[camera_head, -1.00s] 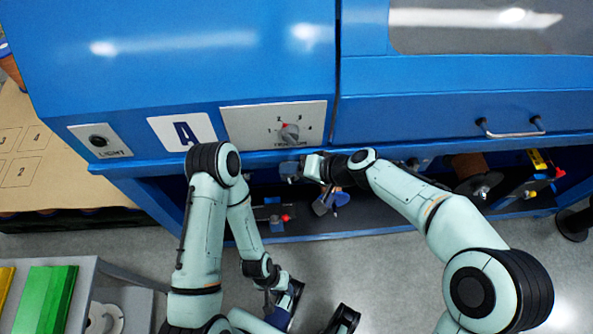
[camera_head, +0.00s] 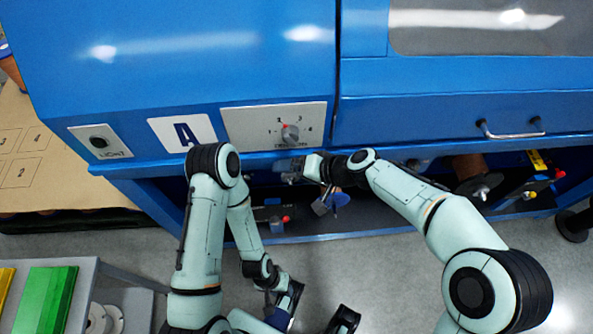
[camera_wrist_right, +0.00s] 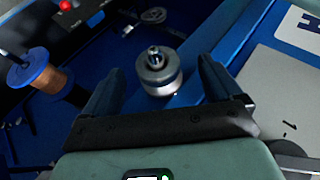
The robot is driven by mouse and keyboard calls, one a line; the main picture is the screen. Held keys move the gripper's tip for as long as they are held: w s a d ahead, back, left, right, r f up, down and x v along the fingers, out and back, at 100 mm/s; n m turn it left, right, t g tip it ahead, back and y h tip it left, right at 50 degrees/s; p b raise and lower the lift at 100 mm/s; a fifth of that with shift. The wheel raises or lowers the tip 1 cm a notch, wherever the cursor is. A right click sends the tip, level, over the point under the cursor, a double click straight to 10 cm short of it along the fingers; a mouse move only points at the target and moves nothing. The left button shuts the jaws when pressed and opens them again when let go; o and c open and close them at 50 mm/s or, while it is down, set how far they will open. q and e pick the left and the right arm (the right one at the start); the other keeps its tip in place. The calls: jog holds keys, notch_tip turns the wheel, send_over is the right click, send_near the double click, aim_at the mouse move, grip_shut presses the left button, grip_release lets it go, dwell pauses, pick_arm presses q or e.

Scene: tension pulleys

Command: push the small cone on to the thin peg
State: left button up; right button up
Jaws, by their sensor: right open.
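In the right wrist view a round silvery metal piece (camera_wrist_right: 159,72) with a narrow tip at its centre stands between my right gripper's fingers, against the blue machine. It may be the small cone with the thin peg; I cannot tell them apart, nor how far one sits on the other. My right gripper (camera_wrist_right: 162,92) is open, one finger on each side of the piece, with gaps visible. In the head view my right gripper (camera_head: 292,170) is at the machine's lower front edge, below the dial panel. My left gripper (camera_head: 288,300) hangs low, away from the machine; its jaws are unclear.
A spool of copper wire (camera_wrist_right: 50,80) with a blue flange stands at the left of the right wrist view. The blue machine (camera_head: 180,70) overhangs the work area. A dial panel (camera_head: 275,125) is just above my right gripper. A grey-topped cart (camera_head: 85,290) stands at lower left.

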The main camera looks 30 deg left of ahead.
jog(key=w+d+r+p, duration=0.3)
jog(key=d+r+p, duration=0.1)
jog(key=d+r, duration=0.1)
jog(key=shift+w+d+r, duration=0.15)
jog(key=shift+d+r, duration=0.05)
jog(key=shift+r, duration=0.5)
dwell(0.4)
jog(key=shift+f, duration=0.1)
dwell(0.6)
jog(key=s+d+f+m+h+p, duration=0.2)
jog(key=s+d+f, duration=0.1)
jog(key=d+f, duration=0.6)
jog(key=s+d+f+m+h+p, duration=0.25)
jog(key=d+f, duration=0.35)
jog(key=f, duration=0.5)
jog(key=s+d+f+m+p, duration=0.1)
jog(key=s+d+f, duration=0.1)
jog(key=s, duration=0.4)
jog(key=s+d+f+m+h+p, duration=0.1)
jog(key=s+d+f, duration=0.2)
jog(key=s+d, duration=0.2)
jog(key=s+d+f+m+g+p, duration=0.1)
jog(key=s+d+f+m, duration=0.1)
jog(key=s, duration=0.7)
jog(key=shift+d+f+h, duration=0.3)
jog(key=shift+d+h, duration=0.05)
jog(key=shift+d, duration=0.45)
